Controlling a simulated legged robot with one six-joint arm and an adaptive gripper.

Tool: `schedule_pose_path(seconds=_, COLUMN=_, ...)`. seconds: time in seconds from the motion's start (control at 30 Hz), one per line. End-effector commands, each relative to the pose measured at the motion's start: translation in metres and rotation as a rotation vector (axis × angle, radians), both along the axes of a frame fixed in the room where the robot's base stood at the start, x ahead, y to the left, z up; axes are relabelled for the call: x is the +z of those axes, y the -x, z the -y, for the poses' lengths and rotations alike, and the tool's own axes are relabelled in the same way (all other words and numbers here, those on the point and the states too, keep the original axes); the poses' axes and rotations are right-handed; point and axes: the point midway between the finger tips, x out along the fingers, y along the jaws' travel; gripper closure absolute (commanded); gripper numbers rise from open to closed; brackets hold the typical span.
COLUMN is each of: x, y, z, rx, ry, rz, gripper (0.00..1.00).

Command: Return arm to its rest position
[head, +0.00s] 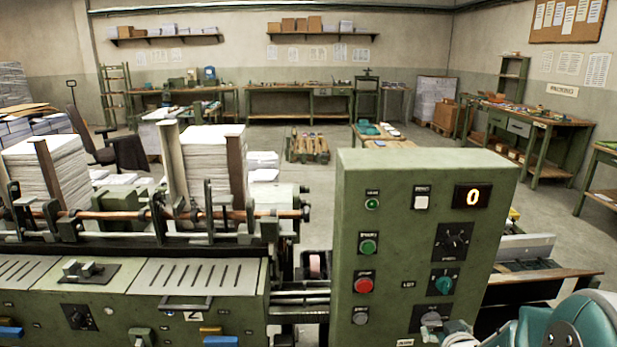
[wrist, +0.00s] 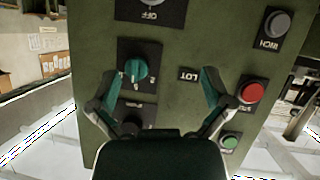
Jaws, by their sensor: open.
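My gripper (wrist: 165,95) is open and empty in the wrist view, its two fingers apart in front of the green control panel. That view is turned over, so the panel lettering reads upside down. A teal rotary knob (wrist: 138,72) lies beside the left finger, and a red button (wrist: 251,91) lies beside the right finger. I cannot tell whether the fingers touch the panel. In the head view the control panel (head: 415,215) stands right of centre with a lit counter (head: 472,197) reading 0. Part of my teal and white arm shows at the bottom right corner.
The gathering machine (head: 150,285) with tall paper stacks (head: 212,160) fills the left. A low table (head: 385,135) stands behind the panel. Workbenches (head: 530,120) line the walls. Open floor (head: 450,140) lies beyond the machine.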

Motion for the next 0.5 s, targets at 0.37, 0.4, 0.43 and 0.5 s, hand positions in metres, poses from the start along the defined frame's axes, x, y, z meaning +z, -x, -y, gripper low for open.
schedule_pose_path(seconds=0.37, x=0.074, y=0.067, z=-0.052, rx=-0.089, ry=-0.029, rz=-0.246, gripper=0.00)
schedule_pose_path(seconds=0.4, x=0.080, y=0.078, z=-0.058, rx=-0.093, ry=-0.038, rz=-0.273, gripper=0.00)
schedule_pose_path(seconds=0.43, x=0.084, y=0.086, z=-0.063, rx=-0.096, ry=-0.048, rz=-0.294, gripper=0.00)
schedule_pose_path(seconds=0.5, x=0.092, y=0.107, z=-0.075, rx=-0.099, ry=-0.070, rz=-0.344, gripper=0.00)
